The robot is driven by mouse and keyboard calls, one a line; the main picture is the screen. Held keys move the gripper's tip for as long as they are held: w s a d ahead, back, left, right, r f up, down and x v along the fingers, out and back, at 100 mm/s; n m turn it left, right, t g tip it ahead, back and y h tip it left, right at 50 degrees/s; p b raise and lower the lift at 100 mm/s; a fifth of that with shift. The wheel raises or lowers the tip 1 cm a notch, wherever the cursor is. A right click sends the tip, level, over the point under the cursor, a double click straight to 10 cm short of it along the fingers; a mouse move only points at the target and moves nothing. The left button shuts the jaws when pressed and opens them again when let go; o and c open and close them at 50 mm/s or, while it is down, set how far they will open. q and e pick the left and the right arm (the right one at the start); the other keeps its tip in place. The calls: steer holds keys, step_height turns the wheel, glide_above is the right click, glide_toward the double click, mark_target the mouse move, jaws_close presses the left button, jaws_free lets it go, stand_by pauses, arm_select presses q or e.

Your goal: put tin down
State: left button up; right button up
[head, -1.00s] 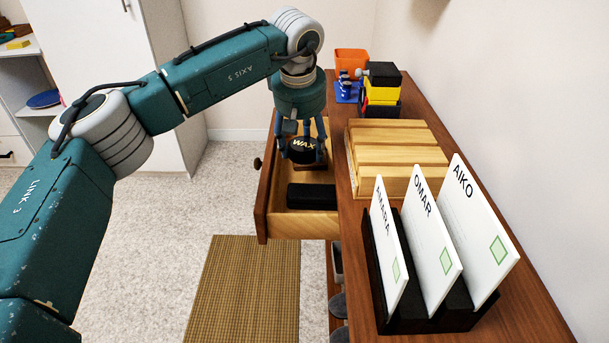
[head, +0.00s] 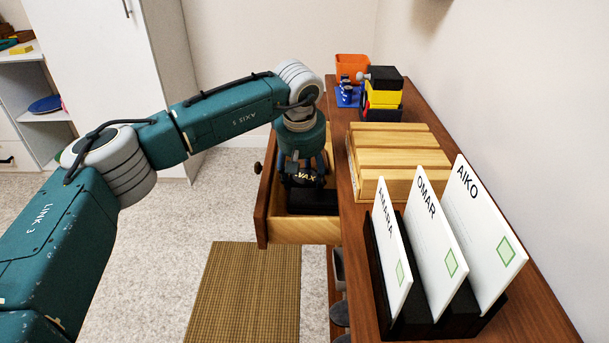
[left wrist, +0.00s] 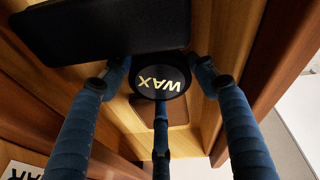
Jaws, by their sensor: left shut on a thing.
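The tin is a round black one marked WAX (head: 305,176); it also shows in the left wrist view (left wrist: 160,82). My left gripper (head: 302,172) is shut on it, with blue fingers around its sides in the left wrist view (left wrist: 160,85). Gripper and tin are inside the open wooden drawer (head: 300,232). A black flat block (head: 312,203) lies in the drawer, close beside the tin. Whether the tin touches the drawer floor cannot be told. My right gripper is not in view.
The drawer sticks out from a wooden hutch top (head: 525,300). On the top stand a slatted wooden box (head: 400,150), a black rack (head: 455,325) of name cards, a yellow and black object (head: 382,92) and an orange bin (head: 352,66). A woven mat (head: 245,295) lies on the floor.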

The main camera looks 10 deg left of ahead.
mark_target(303, 182)
arm_select(q)
steer(key=o, duration=0.9)
steer(key=shift+f, duration=0.1)
steer(key=p+v, duration=0.1)
steer(key=v, duration=0.5)
steer(key=shift+r, duration=0.4)
steer(key=p+v, duration=0.1)
steer(key=v, duration=0.4)
steer(key=shift+s+r, duration=0.2)
steer(key=shift+r, duration=0.05)
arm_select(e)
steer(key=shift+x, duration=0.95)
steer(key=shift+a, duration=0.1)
